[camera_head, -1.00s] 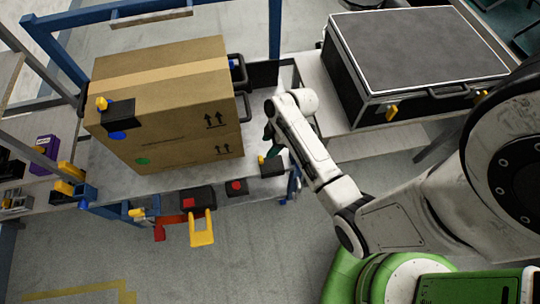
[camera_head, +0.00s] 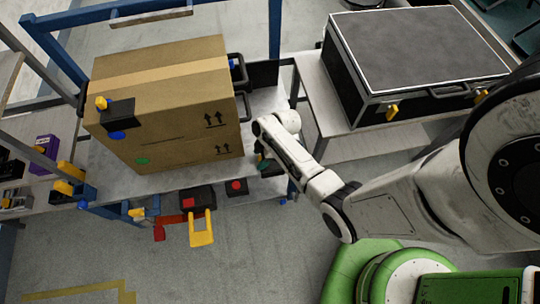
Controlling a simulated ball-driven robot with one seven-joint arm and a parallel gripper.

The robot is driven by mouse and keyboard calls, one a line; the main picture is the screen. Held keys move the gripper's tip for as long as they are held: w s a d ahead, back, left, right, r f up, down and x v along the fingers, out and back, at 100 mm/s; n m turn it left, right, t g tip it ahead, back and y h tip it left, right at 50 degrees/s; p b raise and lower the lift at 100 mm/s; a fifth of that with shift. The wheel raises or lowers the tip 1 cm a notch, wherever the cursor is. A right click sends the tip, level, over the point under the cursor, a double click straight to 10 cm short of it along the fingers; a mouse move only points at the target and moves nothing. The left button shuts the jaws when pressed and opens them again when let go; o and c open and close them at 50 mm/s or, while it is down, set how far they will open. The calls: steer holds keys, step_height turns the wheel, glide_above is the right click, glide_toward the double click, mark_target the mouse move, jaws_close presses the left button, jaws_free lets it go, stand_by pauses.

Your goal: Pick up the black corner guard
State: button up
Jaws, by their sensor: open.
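Several small black pieces are in view, and I cannot tell for sure which is the corner guard. A black block (camera_head: 275,170) lies at the front right of the grey table, partly hidden by my gripper (camera_head: 263,161). My gripper is small and dark here, pointing down just at that block. It is open; I cannot tell whether its fingers touch the block or stand around it. Another black piece (camera_head: 120,112) sits on the front left corner of the cardboard box (camera_head: 180,120), with yellow and blue parts by it.
Black pieces with red patches (camera_head: 236,187) lie along the table's front edge, near a yellow frame-shaped piece (camera_head: 202,228). A large black case (camera_head: 415,55) stands on the right-hand table. The blue frame (camera_head: 274,30) rises behind.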

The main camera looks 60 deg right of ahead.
jaws_close()
stand_by(0.5)
steer(key=shift+r, duration=0.1)
